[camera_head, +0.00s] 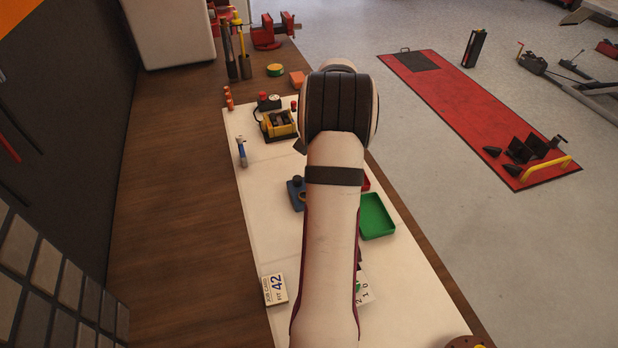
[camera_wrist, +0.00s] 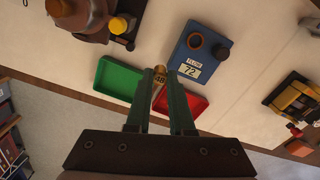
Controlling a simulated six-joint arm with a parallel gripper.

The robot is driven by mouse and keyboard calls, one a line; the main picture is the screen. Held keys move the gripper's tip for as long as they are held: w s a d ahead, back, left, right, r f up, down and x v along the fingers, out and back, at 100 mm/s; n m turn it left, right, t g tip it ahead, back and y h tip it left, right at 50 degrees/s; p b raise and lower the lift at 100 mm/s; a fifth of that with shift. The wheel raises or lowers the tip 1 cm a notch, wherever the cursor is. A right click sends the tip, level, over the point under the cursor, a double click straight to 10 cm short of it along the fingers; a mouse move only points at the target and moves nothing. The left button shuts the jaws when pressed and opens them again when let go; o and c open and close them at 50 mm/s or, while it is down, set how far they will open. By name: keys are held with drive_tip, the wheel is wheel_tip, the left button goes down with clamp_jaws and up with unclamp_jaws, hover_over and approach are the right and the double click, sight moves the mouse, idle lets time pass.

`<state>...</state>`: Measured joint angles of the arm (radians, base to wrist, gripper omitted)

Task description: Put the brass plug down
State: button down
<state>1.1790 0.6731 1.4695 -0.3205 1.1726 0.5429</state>
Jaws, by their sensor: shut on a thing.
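In the wrist view my gripper (camera_wrist: 160,72) is shut on a small brass plug (camera_wrist: 159,78) held between the tips of its two dark green fingers. A blue block (camera_wrist: 210,50) with a white label reading 72 lies beyond the fingertips; it has a dark round opening and a dark round piece on top. A green tray (camera_wrist: 118,80) is left of the fingers and a red tray (camera_wrist: 187,102) is right, partly behind a finger. In the head view my arm hides the gripper and plug; the green tray (camera_head: 377,217) and part of the blue block (camera_head: 296,196) show beside it.
The pale mat (camera_head: 258,215) lies on a wooden bench (camera_head: 175,180). A yellow and black device (camera_head: 278,124), a blue-handled tool (camera_head: 241,152) and a job card (camera_head: 275,289) rest on it. The mat's left side has free room.

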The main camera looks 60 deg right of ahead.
drive_tip(key=s, duration=2.1)
hover_over(370, 217)
wheel_tip(370, 217, down, 6)
drive_tip(key=shift+s+a+f, duration=0.1)
drive_tip(key=shift+f, duration=0.1)
drive_tip(key=shift+m, duration=0.3)
wheel_tip(370, 217, down, 4)
drive_tip(key=shift+f, duration=0.1)
drive_tip(key=shift+f, duration=0.1)
drive_tip(key=c, duration=0.8)
unclamp_jaws()
